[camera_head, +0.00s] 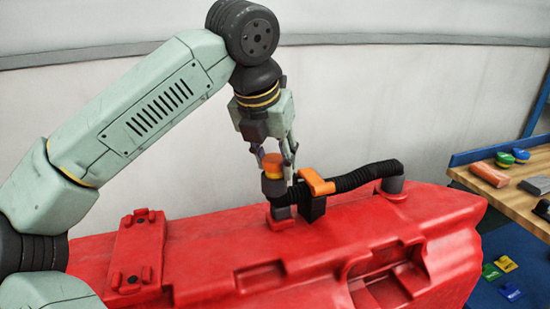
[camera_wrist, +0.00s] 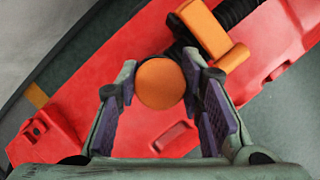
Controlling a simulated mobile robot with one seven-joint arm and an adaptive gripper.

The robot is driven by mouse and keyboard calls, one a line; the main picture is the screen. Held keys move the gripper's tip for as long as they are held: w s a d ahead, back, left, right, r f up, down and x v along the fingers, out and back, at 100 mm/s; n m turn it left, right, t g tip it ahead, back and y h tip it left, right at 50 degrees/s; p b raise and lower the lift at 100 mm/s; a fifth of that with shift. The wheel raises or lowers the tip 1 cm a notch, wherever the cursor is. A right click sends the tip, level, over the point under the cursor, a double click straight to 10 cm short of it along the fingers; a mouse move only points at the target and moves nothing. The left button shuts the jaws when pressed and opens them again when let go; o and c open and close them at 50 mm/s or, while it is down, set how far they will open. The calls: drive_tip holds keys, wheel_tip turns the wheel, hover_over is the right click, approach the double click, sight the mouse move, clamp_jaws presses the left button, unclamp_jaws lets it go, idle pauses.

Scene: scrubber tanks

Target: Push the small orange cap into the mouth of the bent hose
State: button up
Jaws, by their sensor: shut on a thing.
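The small orange cap (camera_head: 272,161) is a round disc, with its flat top facing up in the wrist view (camera_wrist: 160,84). It sits right over the dark grey upright mouth (camera_head: 273,187) of the black ribbed bent hose (camera_head: 352,179). My gripper (camera_head: 275,153) points down from above, shut on the cap, with its purple-padded fingers on either side of it in the wrist view (camera_wrist: 157,88). The cap looks level and touching the mouth. I cannot tell how deep it sits, and the cap hides the opening from above.
An orange lever on a black block (camera_head: 316,184) stands close to the right of the mouth. A wooden table (camera_head: 505,188) with several small objects is at the right.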

drive_tip(key=shift+a+f, duration=0.15)
drive_tip(key=shift+f, duration=0.1)
drive_tip(key=o, duration=0.9)
drive_tip(key=shift+o, duration=0.6)
drive_tip(key=shift+r, duration=0.1)
drive_tip(key=shift+o, duration=0.3)
drive_tip(key=o, duration=0.4)
drive_tip(key=shift+r, duration=0.15)
drive_tip(key=shift+p+v, duration=1.3)
drive_tip(key=shift+v, duration=0.85)
drive_tip(key=shift+r, duration=0.15)
